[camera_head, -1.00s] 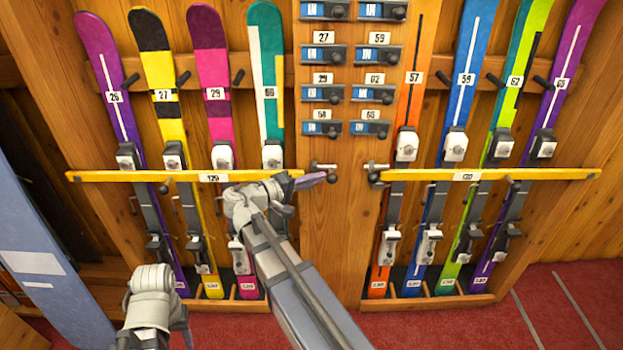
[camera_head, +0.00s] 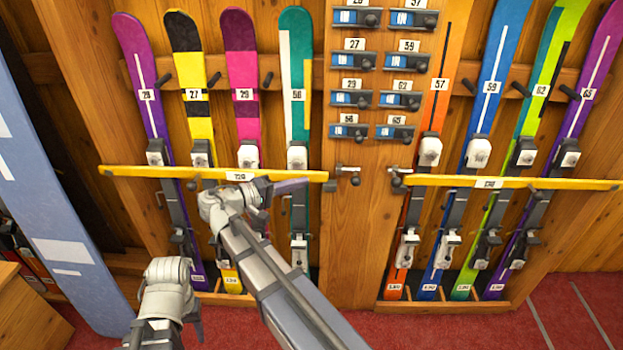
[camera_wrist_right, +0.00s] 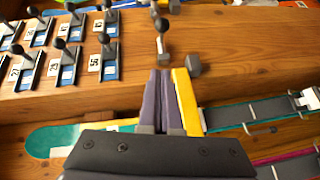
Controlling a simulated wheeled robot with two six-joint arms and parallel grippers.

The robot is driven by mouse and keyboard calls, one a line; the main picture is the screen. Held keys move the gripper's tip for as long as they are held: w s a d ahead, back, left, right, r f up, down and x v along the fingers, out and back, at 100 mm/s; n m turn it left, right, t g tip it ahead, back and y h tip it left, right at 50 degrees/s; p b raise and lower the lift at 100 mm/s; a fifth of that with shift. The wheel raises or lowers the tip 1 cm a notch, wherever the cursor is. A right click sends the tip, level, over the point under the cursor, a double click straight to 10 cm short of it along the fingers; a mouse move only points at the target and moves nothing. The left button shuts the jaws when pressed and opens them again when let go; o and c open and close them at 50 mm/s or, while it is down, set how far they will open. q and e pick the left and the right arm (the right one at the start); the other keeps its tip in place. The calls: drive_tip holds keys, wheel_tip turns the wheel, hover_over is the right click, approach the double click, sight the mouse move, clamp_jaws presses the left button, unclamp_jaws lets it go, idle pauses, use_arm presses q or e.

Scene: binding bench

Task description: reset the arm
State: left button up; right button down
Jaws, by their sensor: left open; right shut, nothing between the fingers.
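My right gripper (camera_head: 303,182) reaches in front of the right end of the left yellow bar (camera_head: 140,171). Its purple fingers lie shut side by side with nothing between them. In the right wrist view the fingers (camera_wrist_right: 162,75) point up, close beside the yellow bar (camera_wrist_right: 187,95); whether they touch it I cannot tell. A dark-knobbed latch (camera_head: 347,172) is just right of the bar's end, and it shows ahead of the fingertips in the wrist view (camera_wrist_right: 162,35).
Several skis stand upright behind the left bar and the right yellow bar (camera_head: 540,183). A wooden post (camera_head: 350,230) between them carries several small levers with number tags. A large blue-grey board (camera_head: 60,235) leans at the left. Red floor (camera_head: 575,310) is open at lower right.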

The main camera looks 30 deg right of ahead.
drive_tip(key=shift+a, duration=0.65)
drive_tip(key=s+a+r+n+y+p, duration=0.1)
drive_tip(key=s+a+n+y+p, duration=0.1)
drive_tip(key=s+a+y+p, duration=0.5)
drive_tip(key=s+a+r+n+g+y+p, duration=0.1)
drive_tip(key=s+a+n+y+p, duration=0.1)
drive_tip(key=s+a+y+p, duration=0.6)
drive_tip(key=a+p, duration=0.6)
drive_tip(key=a, duration=0.2)
drive_tip(key=shift+s+r+n, duration=0.2)
drive_tip(key=shift+s+n, duration=0.1)
drive_tip(key=shift+n, duration=0.1)
